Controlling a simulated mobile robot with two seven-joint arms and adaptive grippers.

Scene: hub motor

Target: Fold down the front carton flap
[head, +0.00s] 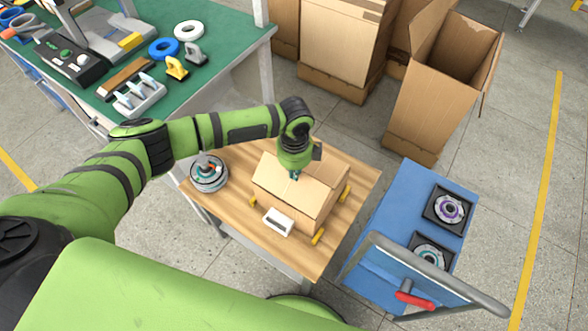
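The brown cardboard carton (313,217) stands on the wooden table (355,178). Its upper panels look mostly closed over the top, and at least one rises at a slant. I cannot tell the exact angle of the front flap. My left gripper (294,177) points down at the top of the carton, at or just above the panels. The fingers are small and partly hidden by the wrist, so their opening cannot be told. My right gripper is not in view.
Yellow stops (319,236) surround the carton. A white block (278,222) sits in front of it, and a round hub motor (209,174) stands left. A blue cart (385,235) with hub motors is right. A green workbench (225,35) and tall open cartons (432,110) stand behind.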

